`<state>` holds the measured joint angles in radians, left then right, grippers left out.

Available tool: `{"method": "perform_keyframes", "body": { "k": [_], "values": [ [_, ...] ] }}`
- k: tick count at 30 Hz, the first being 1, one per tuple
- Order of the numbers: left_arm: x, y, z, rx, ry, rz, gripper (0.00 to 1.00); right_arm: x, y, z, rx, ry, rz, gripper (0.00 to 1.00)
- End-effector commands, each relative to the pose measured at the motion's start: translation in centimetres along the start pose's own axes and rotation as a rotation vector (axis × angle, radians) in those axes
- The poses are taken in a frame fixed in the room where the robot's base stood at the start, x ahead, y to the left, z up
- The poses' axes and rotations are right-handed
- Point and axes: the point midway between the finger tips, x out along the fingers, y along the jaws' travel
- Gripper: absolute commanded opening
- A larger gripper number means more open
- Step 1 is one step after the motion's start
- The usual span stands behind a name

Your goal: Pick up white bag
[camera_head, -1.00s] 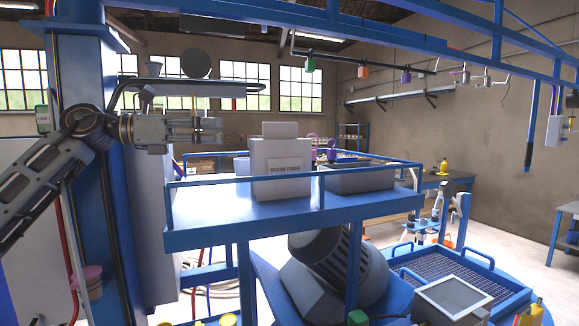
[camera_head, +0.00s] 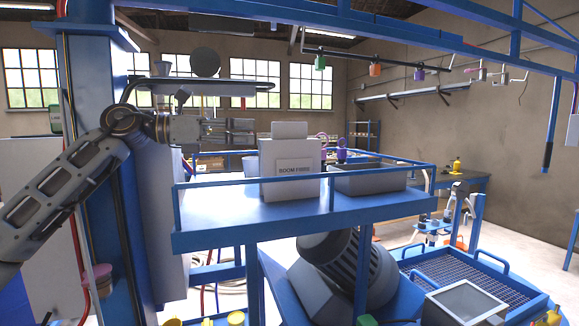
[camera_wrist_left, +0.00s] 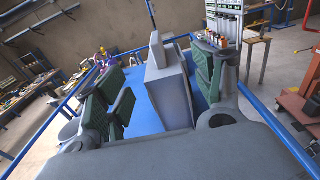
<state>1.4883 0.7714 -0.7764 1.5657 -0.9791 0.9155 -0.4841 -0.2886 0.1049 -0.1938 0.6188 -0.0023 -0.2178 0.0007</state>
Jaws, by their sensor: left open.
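The white bag (camera_head: 290,168), with a printed label on its front and a narrower folded top, stands upright on the blue railed platform (camera_head: 225,222). My left gripper (camera_head: 242,131) comes in from the left at the height of the bag's top, its fingertips close to the bag's left edge. In the left wrist view the bag (camera_wrist_left: 170,88) shows between the two spread green-padded fingers (camera_wrist_left: 163,82), with gaps on both sides. The gripper is open and holds nothing. My right gripper is not in view.
A grey open box (camera_head: 368,180) stands right of the bag on the platform. Blue rails run around the platform's edge. A blue column (camera_head: 105,200) stands behind my left arm. A purple object (camera_head: 341,150) shows behind the bag.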

Motion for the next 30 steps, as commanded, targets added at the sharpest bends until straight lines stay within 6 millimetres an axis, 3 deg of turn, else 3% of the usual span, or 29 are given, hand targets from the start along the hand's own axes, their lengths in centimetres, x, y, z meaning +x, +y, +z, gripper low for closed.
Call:
{"method": "perform_keyframes", "body": {
  "k": [10,30],
  "values": [
    [4.2,0.0,0.1,-0.001,0.0,-0.001,0.68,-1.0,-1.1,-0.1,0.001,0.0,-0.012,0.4],
    [5.6,0.0,0.3,0.0,0.001,-0.001,0.68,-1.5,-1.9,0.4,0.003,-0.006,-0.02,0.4]
  ]
}}
